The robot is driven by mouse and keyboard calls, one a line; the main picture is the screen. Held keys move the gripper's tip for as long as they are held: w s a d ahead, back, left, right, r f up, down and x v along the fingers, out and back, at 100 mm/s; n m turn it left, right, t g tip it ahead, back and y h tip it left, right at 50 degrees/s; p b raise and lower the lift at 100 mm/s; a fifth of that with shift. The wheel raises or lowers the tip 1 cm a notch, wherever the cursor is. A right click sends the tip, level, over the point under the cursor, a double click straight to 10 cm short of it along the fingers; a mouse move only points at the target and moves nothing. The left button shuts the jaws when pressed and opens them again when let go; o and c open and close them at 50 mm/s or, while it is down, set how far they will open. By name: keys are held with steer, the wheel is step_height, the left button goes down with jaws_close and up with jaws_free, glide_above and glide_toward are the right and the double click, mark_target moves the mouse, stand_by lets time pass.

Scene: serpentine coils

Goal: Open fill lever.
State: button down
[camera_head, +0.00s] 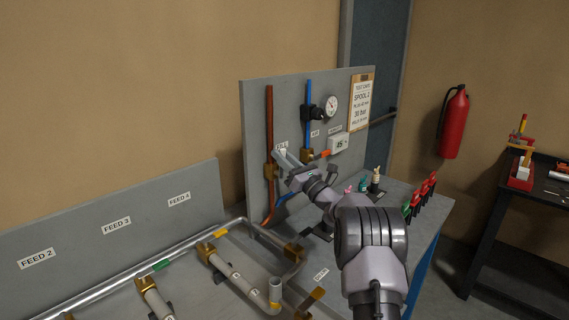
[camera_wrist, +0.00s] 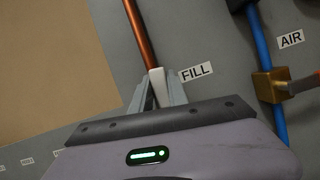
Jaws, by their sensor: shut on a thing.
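The fill lever (camera_wrist: 157,84) shows as a pale handle end between the fingers of my gripper (camera_wrist: 158,92) in the wrist view, beside the FILL label (camera_wrist: 196,71). My gripper is shut on it. In the head view my gripper (camera_head: 282,158) is at the grey panel, by the brass valve (camera_head: 271,171) on the copper pipe (camera_head: 269,120). The copper pipe also runs up from the lever in the wrist view (camera_wrist: 139,30). The lever's pivot and the lower part of its handle are hidden by my gripper.
A blue pipe (camera_head: 308,92) with a brass air valve (camera_head: 307,156) and orange lever stands just right, by a gauge (camera_head: 331,105) and a small display (camera_head: 339,143). Several red and green clamps (camera_head: 421,194) stand on the bench's right. Pipework fills the lower left.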

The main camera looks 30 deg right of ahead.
steer(key=shift+s+a+f+n+y+b, duration=0.1)
steer(key=shift+a+n+y+b, duration=0.15)
steer(key=shift+n, duration=0.3)
steer(key=shift+s+a+n+y+b, duration=0.15)
steer(key=shift+n+y+b, duration=0.1)
steer(key=shift+n, duration=0.3)
steer(key=shift+w, duration=0.1)
steer(key=c, duration=1.3)
jaws_free()
steer(key=p+v, duration=0.1)
steer(key=v, duration=0.7)
steer(key=p+v, duration=0.1)
steer(key=v, duration=0.8)
steer(key=shift+s+d, duration=0.15)
steer(key=shift+s, duration=0.1)
